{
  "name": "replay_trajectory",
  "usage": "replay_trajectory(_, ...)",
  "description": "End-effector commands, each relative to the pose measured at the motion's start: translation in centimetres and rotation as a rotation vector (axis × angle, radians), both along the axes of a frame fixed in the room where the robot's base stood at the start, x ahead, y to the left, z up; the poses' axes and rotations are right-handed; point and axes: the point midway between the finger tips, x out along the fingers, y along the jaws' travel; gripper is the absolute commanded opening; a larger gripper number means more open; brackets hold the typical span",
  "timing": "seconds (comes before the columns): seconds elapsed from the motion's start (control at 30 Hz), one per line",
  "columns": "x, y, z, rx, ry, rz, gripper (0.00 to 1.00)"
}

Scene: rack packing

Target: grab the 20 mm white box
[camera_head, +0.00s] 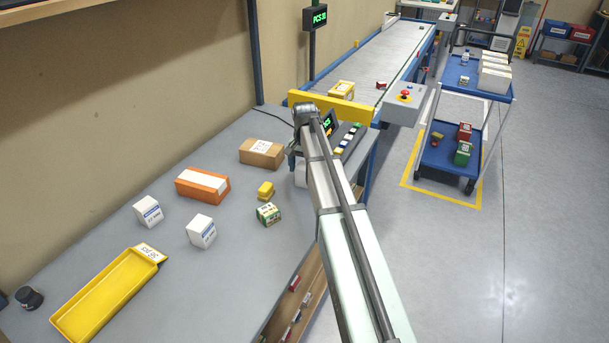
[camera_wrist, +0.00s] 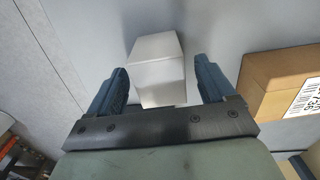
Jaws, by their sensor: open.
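A plain white box (camera_wrist: 158,62) stands between the two fingers of my gripper (camera_wrist: 163,72) in the wrist view. The fingers are open, one on each side, with narrow gaps to the box. In the head view my gripper (camera_head: 293,155) is low over the grey table, and only a sliver of a white box (camera_head: 300,178) shows beside my arm, which hides the rest. Two more white boxes with blue print stand further left, one (camera_head: 148,212) at the back and one (camera_head: 201,232) nearer. Their size print is too small to read.
A brown carton (camera_head: 262,153) stands close beside my gripper; it also shows in the wrist view (camera_wrist: 275,82).

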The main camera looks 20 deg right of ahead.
Motion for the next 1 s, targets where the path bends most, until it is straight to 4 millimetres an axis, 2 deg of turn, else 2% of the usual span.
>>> replay_trajectory(0.1, 0.01, -0.01, 0.03, 0.000, 0.000, 0.000, 0.81)
replay_trajectory(0.73, 0.00, 0.00, 0.04, 0.000, 0.000, 0.000, 0.21)
replay_trajectory(1.0, 0.02, 0.00, 0.26, 0.000, 0.000, 0.000, 0.21)
